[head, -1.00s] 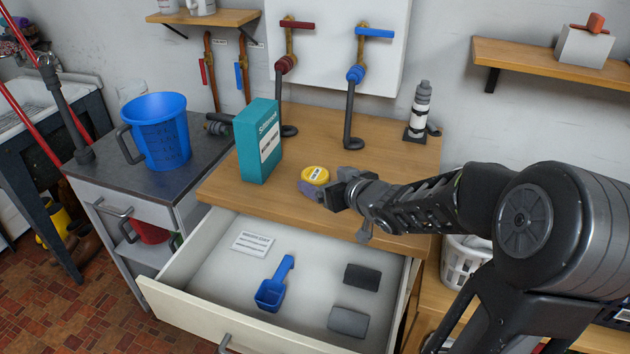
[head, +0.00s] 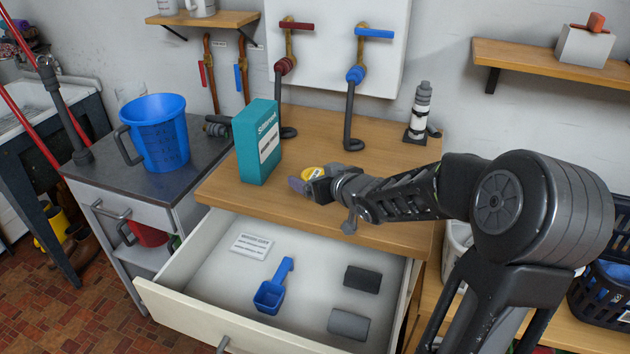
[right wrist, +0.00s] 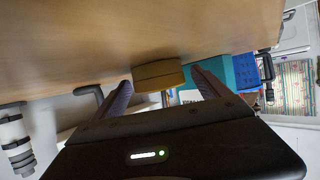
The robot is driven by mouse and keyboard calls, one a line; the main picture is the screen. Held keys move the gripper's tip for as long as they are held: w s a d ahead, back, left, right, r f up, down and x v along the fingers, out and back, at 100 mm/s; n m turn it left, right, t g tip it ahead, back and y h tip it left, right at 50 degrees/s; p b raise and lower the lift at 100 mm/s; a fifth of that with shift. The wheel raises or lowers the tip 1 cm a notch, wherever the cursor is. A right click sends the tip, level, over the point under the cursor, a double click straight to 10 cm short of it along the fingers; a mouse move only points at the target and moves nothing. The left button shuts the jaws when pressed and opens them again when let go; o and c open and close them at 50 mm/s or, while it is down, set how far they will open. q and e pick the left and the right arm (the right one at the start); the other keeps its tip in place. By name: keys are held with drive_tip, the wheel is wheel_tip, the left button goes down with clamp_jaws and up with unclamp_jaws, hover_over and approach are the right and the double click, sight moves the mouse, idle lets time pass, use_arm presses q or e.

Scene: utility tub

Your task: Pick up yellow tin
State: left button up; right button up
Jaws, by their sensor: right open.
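The yellow tin (head: 313,172) stands on the wooden worktop, right of the teal box. My right gripper (head: 302,186) is low over the worktop at the tin and hides part of it in the head view. In the right wrist view the tin (right wrist: 158,75) shows between the two open fingers (right wrist: 162,88), ahead of the gripper body. I cannot tell whether the fingers are around it or just short of it. My left gripper is not in view.
The teal box (head: 258,142) stands close left of the tin. Two tap pipes (head: 349,115) come down behind it. An open drawer (head: 215,283) below holds a blue scoop (head: 272,288) and two grey rolls. A blue jug (head: 158,133) stands on the left counter.

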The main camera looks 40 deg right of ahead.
sight(315, 175)
drive_tip(key=shift+c, duration=0.5)
drive_tip(key=c, duration=1.4)
wheel_tip(315, 175, up, 10)
drive_tip(key=p, duration=0.5)
drive_tip(key=shift+r, duration=0.1)
